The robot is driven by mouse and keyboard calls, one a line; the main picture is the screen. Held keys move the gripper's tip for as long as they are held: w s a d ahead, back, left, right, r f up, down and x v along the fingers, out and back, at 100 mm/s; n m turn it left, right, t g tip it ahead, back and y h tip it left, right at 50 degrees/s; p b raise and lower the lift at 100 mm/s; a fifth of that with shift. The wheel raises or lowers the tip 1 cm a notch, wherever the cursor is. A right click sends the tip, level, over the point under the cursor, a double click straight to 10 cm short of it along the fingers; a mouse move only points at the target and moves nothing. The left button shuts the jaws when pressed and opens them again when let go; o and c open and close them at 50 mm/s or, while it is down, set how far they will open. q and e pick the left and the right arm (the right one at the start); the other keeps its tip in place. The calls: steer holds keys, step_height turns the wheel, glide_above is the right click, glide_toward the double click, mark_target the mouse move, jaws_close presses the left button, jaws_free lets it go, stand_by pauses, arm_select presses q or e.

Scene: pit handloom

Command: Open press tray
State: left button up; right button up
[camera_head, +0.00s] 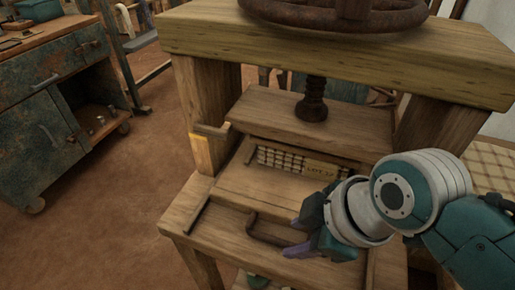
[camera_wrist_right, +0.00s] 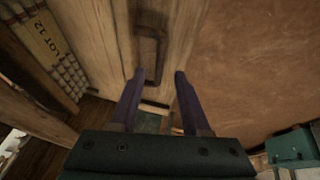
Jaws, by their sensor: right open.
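The wooden press tray (camera_head: 228,222) sits low in the front of the press, and I cannot tell how far it is pulled out. Its dark, bracket-shaped handle (camera_head: 262,237) is on the near part. In the right wrist view the handle (camera_wrist_right: 152,55) lies just ahead of the fingers, its near end close to the left fingertip. My right gripper (camera_head: 303,230) is open, its purple fingers just right of the handle. In the right wrist view the gripper (camera_wrist_right: 159,74) is open with nothing held. My left gripper is out of view.
The press has a thick top beam (camera_head: 330,45) and a dark screw (camera_head: 312,100) above a pressing board (camera_head: 290,122). A bundle labelled LOT 12 (camera_head: 275,158) lies beneath that board. A worn cabinet (camera_head: 60,110) stands at left, with open floor (camera_head: 120,200) between.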

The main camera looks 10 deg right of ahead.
mark_target(282, 241)
steer(key=b+x, duration=0.1)
steer(key=x, duration=0.3)
jaws_close()
stand_by(0.4)
stand_by(1.0)
